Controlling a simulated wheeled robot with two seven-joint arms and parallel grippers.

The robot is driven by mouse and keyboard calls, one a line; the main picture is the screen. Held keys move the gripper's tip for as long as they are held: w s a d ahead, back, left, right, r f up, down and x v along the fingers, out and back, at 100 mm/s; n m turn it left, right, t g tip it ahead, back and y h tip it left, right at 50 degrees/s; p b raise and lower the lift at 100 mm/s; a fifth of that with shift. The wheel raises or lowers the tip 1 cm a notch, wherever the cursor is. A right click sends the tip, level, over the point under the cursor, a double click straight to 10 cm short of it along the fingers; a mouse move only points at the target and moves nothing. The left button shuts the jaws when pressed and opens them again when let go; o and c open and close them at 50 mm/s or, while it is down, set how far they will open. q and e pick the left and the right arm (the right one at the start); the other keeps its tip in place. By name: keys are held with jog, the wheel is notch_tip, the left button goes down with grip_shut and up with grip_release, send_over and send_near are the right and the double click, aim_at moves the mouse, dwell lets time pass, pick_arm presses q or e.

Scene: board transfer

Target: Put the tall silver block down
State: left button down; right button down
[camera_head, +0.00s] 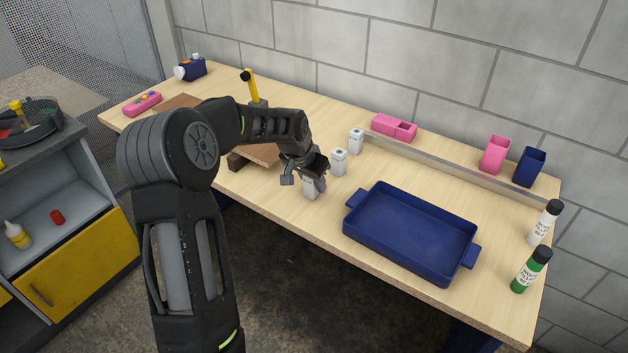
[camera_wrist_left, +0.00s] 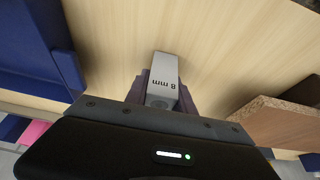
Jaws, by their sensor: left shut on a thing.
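My left gripper (camera_head: 314,181) is shut on a silver block (camera_head: 310,190) above the front part of the wooden table. My right gripper is not in view.
A blue tray (camera_head: 360,234) lies to the right of the held block. A wooden board on a support (camera_head: 237,162) is to the left, partly behind my arm. Pink and blue bins (camera_head: 494,155) stand at the back right. Two bottles (camera_head: 530,270) stand at the right edge.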

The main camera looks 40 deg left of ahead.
pick_arm(q)
jog(key=shift+f, duration=0.25)
jog(key=c, duration=1.1)
grip_release()
jog(key=shift+r, duration=0.1)
jog(key=shift+o, duration=0.2)
jog(key=shift+r, duration=0.15)
jog(key=shift+r, duration=0.15)
jog(key=b+v, duration=0.1)
jog(key=v, duration=1.1)
jog(key=shift+b, duration=0.35)
jog(key=shift+s+d, duration=0.1)
jog(key=shift+f, duration=0.2)
